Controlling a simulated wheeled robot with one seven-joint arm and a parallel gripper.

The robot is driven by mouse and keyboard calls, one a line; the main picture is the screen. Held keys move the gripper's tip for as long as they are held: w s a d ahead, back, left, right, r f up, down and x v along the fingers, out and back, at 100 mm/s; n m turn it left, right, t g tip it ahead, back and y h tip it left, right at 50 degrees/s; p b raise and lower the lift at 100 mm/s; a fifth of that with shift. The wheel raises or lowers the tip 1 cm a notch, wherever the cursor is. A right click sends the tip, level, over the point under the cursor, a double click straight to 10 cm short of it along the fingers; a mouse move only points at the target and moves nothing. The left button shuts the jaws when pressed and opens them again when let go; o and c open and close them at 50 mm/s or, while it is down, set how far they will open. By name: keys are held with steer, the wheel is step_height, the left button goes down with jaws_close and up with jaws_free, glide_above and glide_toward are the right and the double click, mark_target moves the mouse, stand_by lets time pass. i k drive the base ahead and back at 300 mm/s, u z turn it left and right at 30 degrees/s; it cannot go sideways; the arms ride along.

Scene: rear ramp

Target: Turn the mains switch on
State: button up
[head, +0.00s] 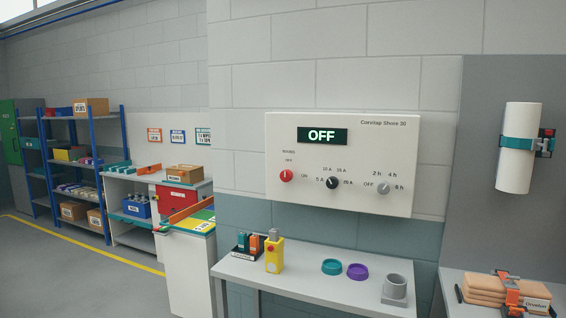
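A cream control panel (342,205) is fixed to the block wall, right of the middle of the head view. Its dark display (322,135) reads OFF. The red mains knob (286,175) is at the panel's lower left, with OFF marked above it and ON to its right. Its white pointer mark appears to point upward, towards OFF. A black knob (332,183) with ampere marks is in the middle. A grey knob (383,188) with hour marks is at the right. My gripper does not show in this view.
A grey bench (320,287) below the panel holds a yellow device (274,252), a teal ring (331,267), a purple ring (357,271) and a grey holder (395,289). A white cylinder (516,148) hangs at right. Open floor (60,275) lies at left.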

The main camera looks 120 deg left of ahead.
mark_target(285, 176)
steer(key=u, duration=3.05)
steer(key=i, duration=1.95)
steer(key=u, duration=1.2)
steer(key=i, duration=0.65)
steer(key=u, duration=0.6)
